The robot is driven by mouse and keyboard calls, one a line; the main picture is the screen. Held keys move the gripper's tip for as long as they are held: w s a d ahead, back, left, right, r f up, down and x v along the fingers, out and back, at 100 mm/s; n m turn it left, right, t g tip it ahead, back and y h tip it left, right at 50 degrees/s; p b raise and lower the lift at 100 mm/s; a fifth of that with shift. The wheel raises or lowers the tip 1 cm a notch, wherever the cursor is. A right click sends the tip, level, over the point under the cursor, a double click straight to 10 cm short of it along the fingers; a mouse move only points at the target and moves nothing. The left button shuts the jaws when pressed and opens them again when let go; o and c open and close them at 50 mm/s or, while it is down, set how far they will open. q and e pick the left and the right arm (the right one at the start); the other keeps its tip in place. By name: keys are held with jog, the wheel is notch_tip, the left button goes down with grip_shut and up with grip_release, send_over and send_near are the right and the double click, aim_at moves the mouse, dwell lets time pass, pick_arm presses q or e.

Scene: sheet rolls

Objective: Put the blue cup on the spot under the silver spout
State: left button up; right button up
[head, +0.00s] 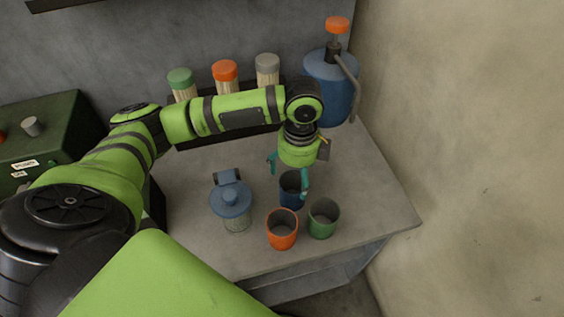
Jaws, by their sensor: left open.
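The blue cup (291,199) stands upright on the grey counter, behind the orange and green cups. My left gripper (288,184) is above it with teal fingers spread open, one at the cup's left rear and one at its right side. I cannot tell whether the fingers touch the cup. The silver spout (348,68) bends down the right side of a blue dispenser (328,84) with an orange top, at the back right. No marked spot shows clearly under the spout. My right gripper is not in view.
An orange cup (282,235) and a green cup (322,224) stand close in front. A blue-lidded jar (232,206) is to the left. Jars with green, orange and grey lids (267,64) stand behind my arm. The counter (375,205) is clear at the right, beside the wall.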

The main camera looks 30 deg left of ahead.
pick_arm(q)
jog(key=shift+m, duration=0.7)
jog(key=f+p, duration=0.2)
jog(key=f, duration=0.5)
jog(key=shift+a+f, duration=0.2)
jog(key=c, duration=1.3)
jog(key=shift+c, duration=0.8)
jog(key=shift+r, duration=0.5)
notch_tip(320, 180, up, 9)
jog(key=b, duration=0.2)
notch_tip(320, 180, up, 8)
jog(key=p, duration=0.7)
send_over(294, 188)
jog(key=s+d, duration=0.2)
jog(key=s, duration=0.1)
jog(key=s+n+b, duration=0.1)
jog(key=n+b, duration=0.1)
jog(key=n, duration=0.5)
jog(key=d+n+b, duration=0.1)
jog(key=n+b, duration=0.1)
jog(key=n, duration=0.5)
jog(key=s+d+n+b, duration=0.1)
jog(key=n+b, duration=0.1)
jog(key=n, duration=0.5)
jog(key=shift+s+f+n, duration=0.35)
jog(key=shift+f+n, duration=0.05)
